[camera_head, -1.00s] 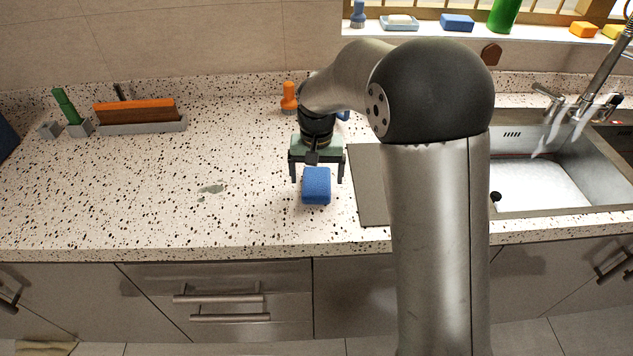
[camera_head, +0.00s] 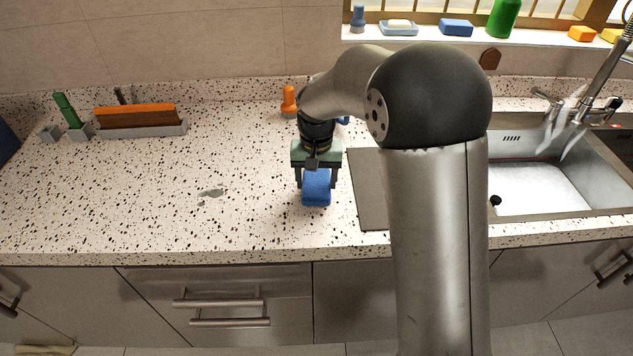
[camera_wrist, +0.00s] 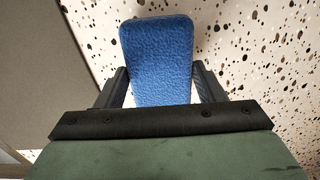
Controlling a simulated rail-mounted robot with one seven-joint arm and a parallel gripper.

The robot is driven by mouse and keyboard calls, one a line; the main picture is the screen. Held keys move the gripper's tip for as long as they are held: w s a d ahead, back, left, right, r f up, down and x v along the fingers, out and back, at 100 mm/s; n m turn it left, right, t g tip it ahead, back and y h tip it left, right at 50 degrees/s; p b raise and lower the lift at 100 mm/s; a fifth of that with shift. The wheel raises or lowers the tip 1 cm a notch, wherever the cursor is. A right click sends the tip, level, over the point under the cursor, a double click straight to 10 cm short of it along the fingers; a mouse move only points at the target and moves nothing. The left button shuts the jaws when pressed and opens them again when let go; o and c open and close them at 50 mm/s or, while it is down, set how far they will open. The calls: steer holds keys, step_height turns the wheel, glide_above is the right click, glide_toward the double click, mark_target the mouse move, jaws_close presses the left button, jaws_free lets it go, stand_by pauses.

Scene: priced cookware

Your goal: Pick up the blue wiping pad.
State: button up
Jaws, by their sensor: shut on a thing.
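The blue wiping pad (camera_head: 316,188) is a rounded blue block on the speckled counter, near its front edge. My gripper (camera_head: 316,184) is over it from above, with one finger on each side, shut on the pad. In the wrist view the pad (camera_wrist: 158,62) stands out between the two dark fingers of my gripper (camera_wrist: 160,88), which press against its sides. The part of the pad nearest the palm is hidden. I cannot tell any gap between the pad and the counter.
A grey board (camera_head: 366,190) lies just right of the pad, with the sink (camera_head: 540,185) beyond. An orange-handled tool (camera_head: 289,102) stands behind my gripper. A grey holder (camera_head: 140,130) with an orange block is at the back left. Another blue pad (camera_head: 456,27) lies on the sill.

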step_height(320, 180, up, 3)
steer(key=shift+f, duration=0.2)
steer(key=s+r, duration=0.2)
steer(key=s+d+r+b, duration=0.1)
steer(key=s+r, duration=0.2)
steer(key=shift+d+r, duration=0.2)
steer(key=shift+r, duration=0.15)
steer(key=s+d+r+b, duration=0.2)
steer(key=s+r, duration=0.2)
steer(key=s, duration=0.4)
steer(key=shift+s+d, duration=0.25)
steer(key=shift+o, duration=0.5)
